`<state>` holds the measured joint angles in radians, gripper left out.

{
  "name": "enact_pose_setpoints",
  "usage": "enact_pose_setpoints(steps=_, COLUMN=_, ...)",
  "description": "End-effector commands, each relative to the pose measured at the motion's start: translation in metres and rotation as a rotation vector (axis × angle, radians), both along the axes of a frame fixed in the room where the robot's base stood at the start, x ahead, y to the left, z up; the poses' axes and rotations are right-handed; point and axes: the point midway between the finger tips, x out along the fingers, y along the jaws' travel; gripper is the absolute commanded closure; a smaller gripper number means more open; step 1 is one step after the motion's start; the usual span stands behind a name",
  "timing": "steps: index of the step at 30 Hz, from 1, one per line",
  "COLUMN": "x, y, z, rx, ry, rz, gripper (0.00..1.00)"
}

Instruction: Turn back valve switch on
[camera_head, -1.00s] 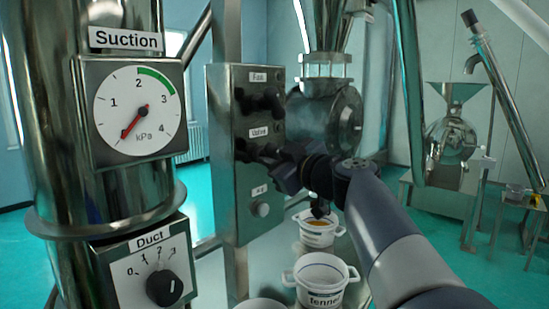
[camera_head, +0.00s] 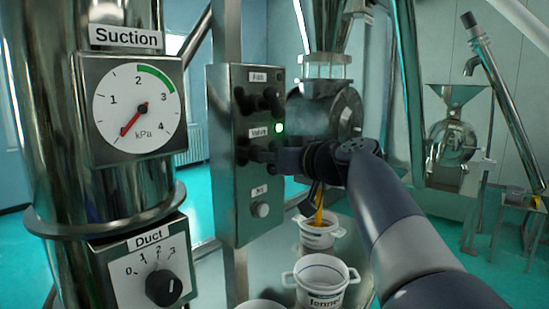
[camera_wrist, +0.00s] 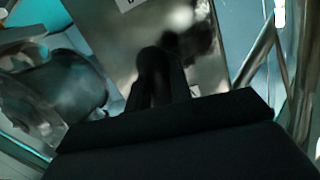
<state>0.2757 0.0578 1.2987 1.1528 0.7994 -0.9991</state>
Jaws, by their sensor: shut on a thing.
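The steel control box (camera_head: 226,170) stands left of centre in the head view. Its middle label reads "Valve", and the black valve switch (camera_head: 246,151) sits just below it. A green lamp (camera_head: 279,128) glows beside this label. My gripper (camera_head: 270,156) is at the valve switch and shut on it, with the fingers roughly level. The arm hides part of the switch. In the wrist view, the dark fingers (camera_wrist: 158,80) reach to the panel face (camera_wrist: 120,35) and cover the switch.
Yellow-orange material (camera_head: 319,210) falls into a white bucket (camera_head: 319,232) behind my arm. A nearer bucket labelled "fennel" (camera_head: 320,284) stands below. Another black switch (camera_head: 268,100) sits above the gripper, and a round button (camera_head: 260,210) below. A suction gauge (camera_head: 136,108) is at left.

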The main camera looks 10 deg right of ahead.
Motion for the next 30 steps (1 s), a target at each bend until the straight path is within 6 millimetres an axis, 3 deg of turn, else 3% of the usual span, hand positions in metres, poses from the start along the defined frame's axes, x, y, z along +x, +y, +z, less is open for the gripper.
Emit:
enact_pose_setpoints(steps=15, x=0.0004, y=-0.0005, z=0.0003, rx=0.28, ry=0.204, rz=0.0, gripper=1.0)
enact_pose_setpoints(steps=30, x=0.0004, y=-0.0004, z=-0.0004, rx=0.337, ry=0.245, rz=0.0, gripper=1.0)
